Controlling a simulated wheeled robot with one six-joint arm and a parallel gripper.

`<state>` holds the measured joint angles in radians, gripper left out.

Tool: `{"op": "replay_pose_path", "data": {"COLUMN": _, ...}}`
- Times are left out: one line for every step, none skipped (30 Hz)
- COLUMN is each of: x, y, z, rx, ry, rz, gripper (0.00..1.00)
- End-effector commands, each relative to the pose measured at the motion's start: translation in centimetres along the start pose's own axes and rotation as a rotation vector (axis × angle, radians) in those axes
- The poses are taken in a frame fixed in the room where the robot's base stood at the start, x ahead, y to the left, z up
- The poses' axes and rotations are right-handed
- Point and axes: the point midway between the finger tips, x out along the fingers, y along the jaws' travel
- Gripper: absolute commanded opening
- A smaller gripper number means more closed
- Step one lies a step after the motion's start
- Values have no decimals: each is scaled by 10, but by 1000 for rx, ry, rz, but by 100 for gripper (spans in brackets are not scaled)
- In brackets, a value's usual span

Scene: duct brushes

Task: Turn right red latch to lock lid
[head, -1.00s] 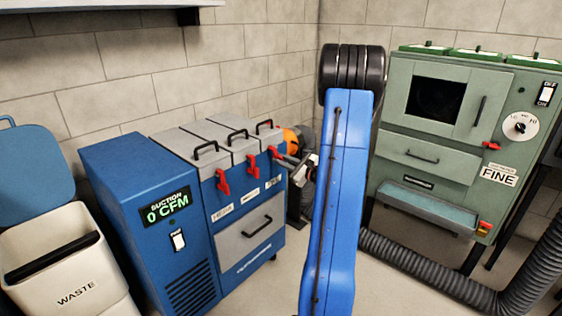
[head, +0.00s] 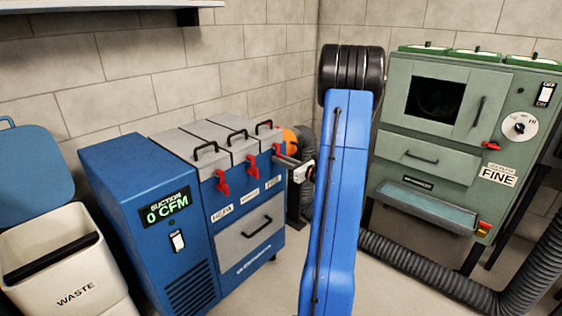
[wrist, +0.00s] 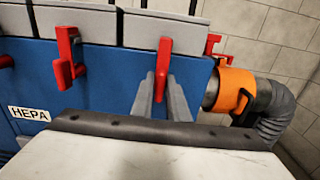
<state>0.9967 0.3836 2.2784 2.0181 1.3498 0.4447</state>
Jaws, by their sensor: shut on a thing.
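The blue suction unit (head: 243,218) has three grey lids with red latches on its front. The right red latch (wrist: 163,62) hangs down below the right lid (wrist: 165,31) in the wrist view; in the head view only a small part of the latch (head: 276,150) shows. My gripper (wrist: 161,98) has its two grey fingers on either side of the latch's lower end, shut on it. The middle red latch (wrist: 66,55) hangs to the left, clear of the fingers. In the head view my blue arm hides what is behind it.
An orange hose collar (wrist: 233,92) and grey hose sit close to the right of the latch. A green cabinet (head: 430,160) stands at the right, with a hose on the floor. A waste bin (head: 65,265) is at the left.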

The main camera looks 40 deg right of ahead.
Motion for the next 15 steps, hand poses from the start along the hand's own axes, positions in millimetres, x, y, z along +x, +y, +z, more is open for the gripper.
{"op": "replay_pose_path", "data": {"x": -1, "y": 0, "z": -2, "rx": 4, "ry": 4, "rz": -1, "gripper": 0}}
{"op": "replay_pose_path", "data": {"x": -1, "y": 0, "z": -2, "rx": 4, "ry": 4, "rz": -1, "gripper": 0}}
{"op": "replay_pose_path", "data": {"x": -1, "y": 0, "z": -2, "rx": 4, "ry": 4, "rz": -1, "gripper": 0}}
{"op": "replay_pose_path", "data": {"x": -1, "y": 0, "z": -2, "rx": 4, "ry": 4, "rz": -1, "gripper": 0}}
{"op": "replay_pose_path", "data": {"x": -1, "y": 0, "z": -2, "rx": 3, "ry": 4, "rz": -1, "gripper": 0}}
{"op": "replay_pose_path", "data": {"x": -1, "y": 0, "z": -2, "rx": 3, "ry": 4, "rz": -1, "gripper": 0}}
{"op": "replay_pose_path", "data": {"x": -1, "y": 0, "z": -2, "rx": 3, "ry": 4, "rz": -1, "gripper": 0}}
{"op": "replay_pose_path", "data": {"x": -1, "y": 0, "z": -2, "rx": 3, "ry": 4, "rz": -1, "gripper": 0}}
{"op": "replay_pose_path", "data": {"x": -1, "y": 0, "z": -2, "rx": 3, "ry": 4, "rz": -1, "gripper": 19}}
{"op": "replay_pose_path", "data": {"x": -1, "y": 0, "z": -2, "rx": 3, "ry": 4, "rz": -1, "gripper": 26}}
{"op": "replay_pose_path", "data": {"x": -1, "y": 0, "z": -2, "rx": 3, "ry": 3, "rz": -1, "gripper": 28}}
{"op": "replay_pose_path", "data": {"x": -1, "y": 0, "z": -2, "rx": 2, "ry": 3, "rz": -1, "gripper": 28}}
{"op": "replay_pose_path", "data": {"x": -1, "y": 0, "z": -2, "rx": 2, "ry": 3, "rz": -1, "gripper": 28}}
{"op": "replay_pose_path", "data": {"x": -1, "y": 0, "z": -2, "rx": 2, "ry": 2, "rz": -1, "gripper": 28}}
{"op": "replay_pose_path", "data": {"x": -1, "y": 0, "z": -1, "rx": 1, "ry": 2, "rz": -1, "gripper": 28}}
